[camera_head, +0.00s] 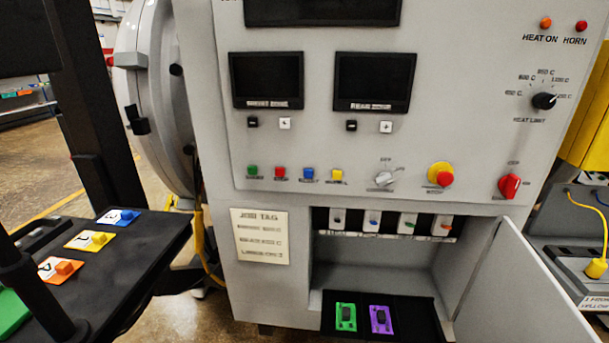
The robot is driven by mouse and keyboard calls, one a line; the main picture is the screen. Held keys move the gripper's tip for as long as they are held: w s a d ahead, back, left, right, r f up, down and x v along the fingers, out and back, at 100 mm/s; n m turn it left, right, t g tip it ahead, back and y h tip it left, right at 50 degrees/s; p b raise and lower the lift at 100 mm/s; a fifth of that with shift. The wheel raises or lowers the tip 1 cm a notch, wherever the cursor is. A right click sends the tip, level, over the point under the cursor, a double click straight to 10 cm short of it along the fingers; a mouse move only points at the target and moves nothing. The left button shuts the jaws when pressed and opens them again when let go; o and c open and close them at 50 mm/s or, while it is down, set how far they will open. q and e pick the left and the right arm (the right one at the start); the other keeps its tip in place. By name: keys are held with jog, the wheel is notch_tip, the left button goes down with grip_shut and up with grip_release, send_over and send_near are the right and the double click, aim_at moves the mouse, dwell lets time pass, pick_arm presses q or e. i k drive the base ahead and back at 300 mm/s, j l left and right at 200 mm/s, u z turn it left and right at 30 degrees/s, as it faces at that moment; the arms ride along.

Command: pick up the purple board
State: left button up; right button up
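The purple board (381,320) lies on the black floor of the open lower compartment of the furnace cabinet. It has a dark raised block on its top. A green board (346,318) with a similar dark block lies just to its left, with a small gap between them. Neither of my grippers shows in the head view, and nothing is seen touching the purple board.
The compartment's grey door (525,295) stands open to the right. Several small coloured-switch modules (372,222) sit in a row above. A black table (150,235) at left carries blue (118,217), yellow (90,240) and orange (60,269) boards.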

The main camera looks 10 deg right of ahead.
aim_at(379, 317)
jog(key=z, duration=1.05)
